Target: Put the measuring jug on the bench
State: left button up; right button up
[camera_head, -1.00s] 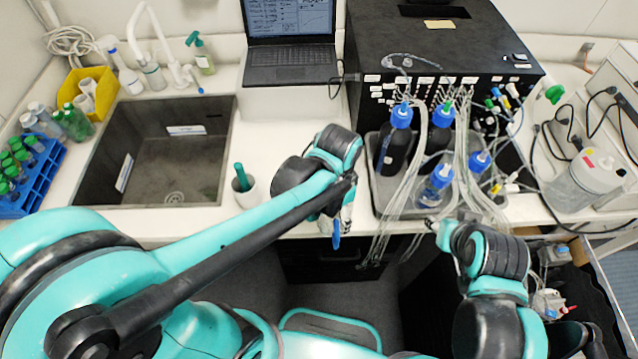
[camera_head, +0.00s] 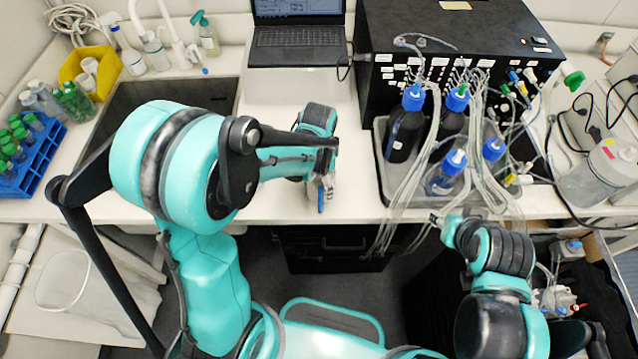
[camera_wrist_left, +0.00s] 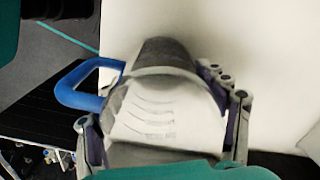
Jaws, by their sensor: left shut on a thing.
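The measuring jug (camera_wrist_left: 155,112) fills the middle of the left wrist view, pale and see-through with graduation lines and a blue handle on the left. My left gripper (camera_wrist_left: 165,130) is shut on it, one finger on each side. In the head view the left gripper (camera_head: 319,188) is at the bench's front edge. Only a bit of the jug's blue handle (camera_head: 320,200) shows there; the rest is hidden. I cannot tell whether the jug touches the bench (camera_head: 352,195). My right gripper (camera_head: 440,220) is by the front edge further right; its fingers are unclear.
A grey tray of bottles (camera_head: 384,165) with hanging tubes stands right of the left gripper, before a black box (camera_head: 450,40). A laptop (camera_head: 297,40) is behind. A sink and a blue tube rack (camera_head: 45,160) are left. White bench between laptop and tray is clear.

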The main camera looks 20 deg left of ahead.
pick_arm(q)
jog(key=shift+f, duration=0.2)
jog(key=o, duration=1.2)
jog(key=shift+c, duration=0.2)
jog(key=shift+r, duration=0.15)
